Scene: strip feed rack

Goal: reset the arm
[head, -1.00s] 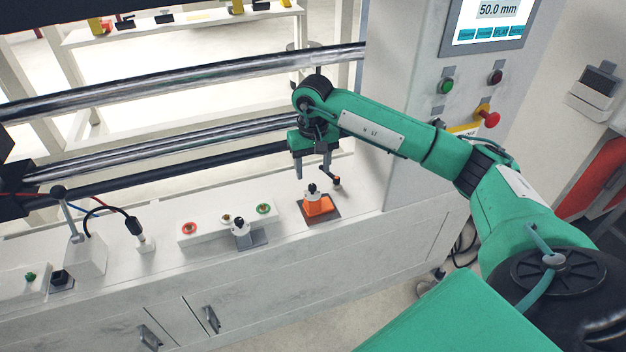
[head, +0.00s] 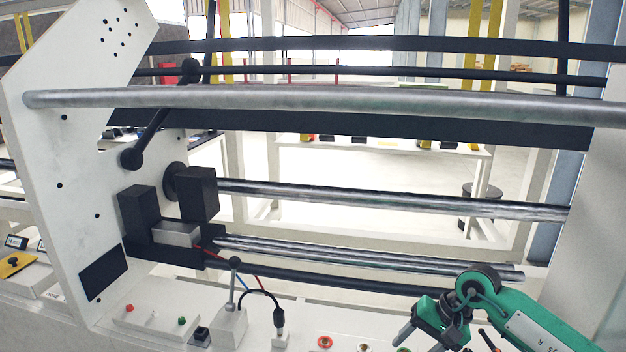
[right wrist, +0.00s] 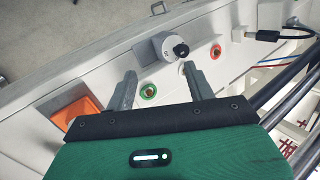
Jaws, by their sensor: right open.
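My right arm is green and comes in at the lower right of the head view. Its gripper (head: 423,341) is open and empty, fingers pointing down and left, near the panel's button strip. In the right wrist view the two grey fingers (right wrist: 158,78) are spread with nothing between them. Beyond them are a white round part with a black knob (right wrist: 172,47), a green-ringed button (right wrist: 148,90) and a red-ringed button (right wrist: 216,51). An orange block (right wrist: 80,108) lies left of the fingers. My left gripper is not in view.
Steel rollers (head: 400,199) and dark bars span the machine behind my gripper. A white side plate (head: 80,150) with a black lever (head: 150,137) stands at left.

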